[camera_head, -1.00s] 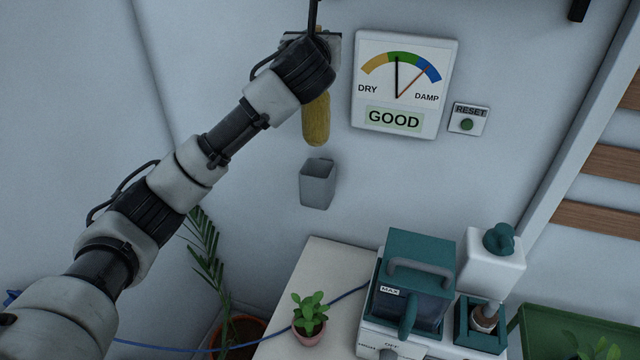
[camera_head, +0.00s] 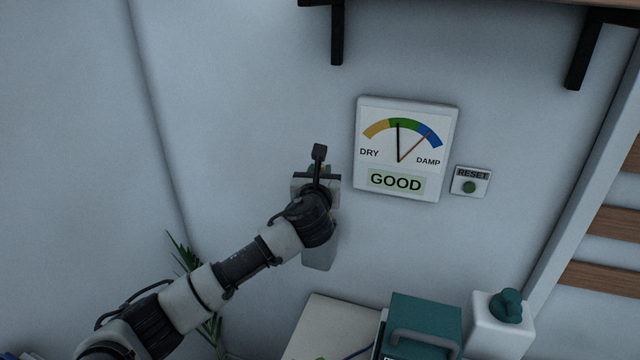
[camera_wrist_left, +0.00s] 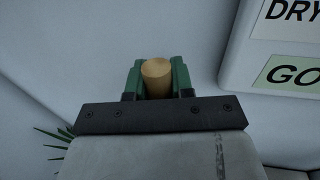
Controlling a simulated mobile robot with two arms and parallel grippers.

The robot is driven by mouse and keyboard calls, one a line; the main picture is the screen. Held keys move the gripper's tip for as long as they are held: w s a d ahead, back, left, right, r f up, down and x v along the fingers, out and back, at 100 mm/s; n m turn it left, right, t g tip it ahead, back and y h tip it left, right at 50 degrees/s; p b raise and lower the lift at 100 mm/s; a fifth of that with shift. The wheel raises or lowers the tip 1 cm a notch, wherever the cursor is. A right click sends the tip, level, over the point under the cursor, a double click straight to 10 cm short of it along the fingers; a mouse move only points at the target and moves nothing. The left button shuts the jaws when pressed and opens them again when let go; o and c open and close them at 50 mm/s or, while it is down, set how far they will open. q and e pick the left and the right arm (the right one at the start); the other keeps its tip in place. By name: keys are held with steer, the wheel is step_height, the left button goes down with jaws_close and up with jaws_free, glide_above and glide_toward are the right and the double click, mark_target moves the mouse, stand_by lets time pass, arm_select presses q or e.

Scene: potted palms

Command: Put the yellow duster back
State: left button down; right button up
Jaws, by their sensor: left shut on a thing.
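My left gripper (camera_head: 319,168) is shut on the wooden handle of the duster, whose round end (camera_wrist_left: 157,72) shows between the green fingertips in the left wrist view. The grey wall holder (camera_head: 320,255) is directly below my left wrist in the head view, with its upper part covered by the wrist. The duster's yellow head is hidden behind my gripper and wrist, so I cannot see how deep it sits in the holder. My right gripper is not in view.
A gauge panel (camera_head: 407,150) reading GOOD and a reset button (camera_head: 470,187) are on the wall to the right. A shelf (camera_head: 480,3) with black brackets is above. A white table (camera_head: 330,330) with a teal machine (camera_head: 425,320) is below.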

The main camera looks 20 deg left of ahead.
arm_select(q)
step_height(320, 180, down, 2)
steer(key=shift+f, duration=0.4)
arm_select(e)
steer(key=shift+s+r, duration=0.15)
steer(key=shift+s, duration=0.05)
arm_select(q)
steer(key=c, duration=1)
jaws_free()
steer(key=shift+f, duration=0.1)
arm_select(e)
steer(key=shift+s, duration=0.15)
arm_select(q)
steer(key=s, duration=0.4)
steer(key=s+d+b, duration=0.1)
steer(key=s, duration=0.3)
steer(key=s+d+b, duration=0.1)
steer(key=s, duration=0.2)
steer(key=shift+s+d+r, duration=0.1)
steer(key=shift+s+r, duration=0.1)
steer(key=shift+s, duration=0.2)
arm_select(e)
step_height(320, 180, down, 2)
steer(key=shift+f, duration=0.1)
